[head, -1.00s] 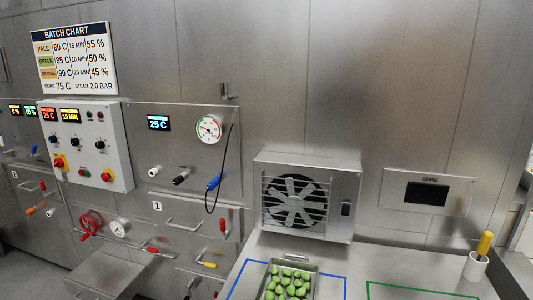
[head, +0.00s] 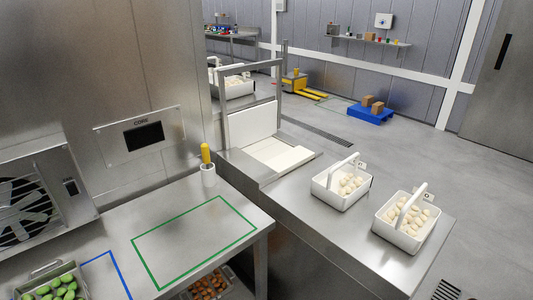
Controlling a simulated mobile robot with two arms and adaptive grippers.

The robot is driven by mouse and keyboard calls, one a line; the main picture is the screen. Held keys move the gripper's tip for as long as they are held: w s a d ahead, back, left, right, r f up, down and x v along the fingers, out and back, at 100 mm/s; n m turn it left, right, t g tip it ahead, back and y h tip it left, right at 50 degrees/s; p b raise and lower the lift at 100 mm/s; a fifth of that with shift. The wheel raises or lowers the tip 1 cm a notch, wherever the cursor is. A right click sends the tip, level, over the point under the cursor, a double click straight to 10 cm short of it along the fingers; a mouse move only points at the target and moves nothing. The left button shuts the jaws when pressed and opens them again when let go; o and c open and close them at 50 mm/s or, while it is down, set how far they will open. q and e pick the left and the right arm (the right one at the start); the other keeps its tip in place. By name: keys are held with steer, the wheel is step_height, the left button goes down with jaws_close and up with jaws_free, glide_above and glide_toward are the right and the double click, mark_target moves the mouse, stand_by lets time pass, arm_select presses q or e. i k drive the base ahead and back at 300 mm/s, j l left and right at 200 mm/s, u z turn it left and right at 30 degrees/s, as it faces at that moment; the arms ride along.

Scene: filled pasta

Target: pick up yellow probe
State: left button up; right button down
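The yellow probe (head: 205,153) stands upright in a small white cylindrical holder (head: 208,175). The holder is on the steel counter near its back right corner, beside the wall end. Only the probe's yellow upper part shows; its lower part is hidden inside the holder. Neither of my grippers shows in the head view.
A green outlined rectangle (head: 222,197) on the counter is empty. A tray of green pasta (head: 62,290) is at the lower left, below a fan unit (head: 25,210). Two white baskets of pale pasta (head: 345,185) (head: 408,222) stand on the right counter.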

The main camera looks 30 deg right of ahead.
mark_target(204, 147)
steer(key=z, duration=0.65)
steer(key=u, duration=1.3)
steer(key=z, duration=1.3)
steer(key=i+l+z, duration=0.1)
steer(key=i+l, duration=0.15)
steer(key=i, duration=0.2)
steer(key=i+l+z, duration=0.1)
steer(key=i+l, duration=0.15)
steer(key=i, duration=0.2)
